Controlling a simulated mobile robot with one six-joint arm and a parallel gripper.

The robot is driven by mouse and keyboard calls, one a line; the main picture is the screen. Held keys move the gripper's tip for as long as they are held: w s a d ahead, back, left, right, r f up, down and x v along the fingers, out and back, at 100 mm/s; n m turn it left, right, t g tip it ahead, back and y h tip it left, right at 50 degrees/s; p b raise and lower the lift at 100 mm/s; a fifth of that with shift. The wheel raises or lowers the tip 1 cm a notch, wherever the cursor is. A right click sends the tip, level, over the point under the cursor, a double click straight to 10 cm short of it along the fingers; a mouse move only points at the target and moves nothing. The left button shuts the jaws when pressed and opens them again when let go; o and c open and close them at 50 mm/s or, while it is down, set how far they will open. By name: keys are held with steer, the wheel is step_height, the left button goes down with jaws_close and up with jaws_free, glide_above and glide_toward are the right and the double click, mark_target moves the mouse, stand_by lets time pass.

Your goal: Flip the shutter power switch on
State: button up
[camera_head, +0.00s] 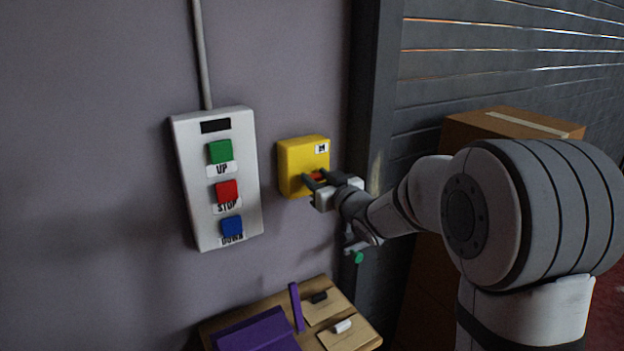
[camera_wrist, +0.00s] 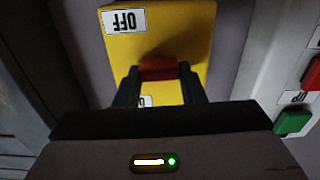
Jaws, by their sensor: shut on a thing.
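The shutter power switch is a yellow box (camera_head: 292,165) on the wall, right of the white button panel. Its red toggle (camera_head: 319,176) shows low on the box front. My gripper (camera_head: 315,178) reaches it from the right. In the wrist view, my gripper's fingers (camera_wrist: 159,73) are on both sides of the red toggle (camera_wrist: 158,66) and shut on it. An upside-down OFF label (camera_wrist: 125,20) is on the yellow box (camera_wrist: 185,35); a second label (camera_wrist: 146,101) is mostly hidden behind my gripper.
The white panel (camera_head: 190,160) has green UP, red STOP and blue DOWN buttons. A grey shutter (camera_head: 480,60) and cardboard box (camera_head: 500,125) are at right. Below, a small wooden table (camera_head: 370,338) holds purple pieces (camera_head: 255,332) and small black and white items.

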steer(key=m, duration=0.5)
steer(key=shift+d+f, duration=0.15)
steer(key=shift+f, duration=0.15)
steer(key=shift+d+f+m+p, duration=0.1)
steer(key=shift+m+p, duration=0.55)
steer(key=shift+m, duration=1.55)
steer(key=o, duration=1)
steer(key=shift+r, duration=0.2)
steer(key=shift+d, duration=0.1)
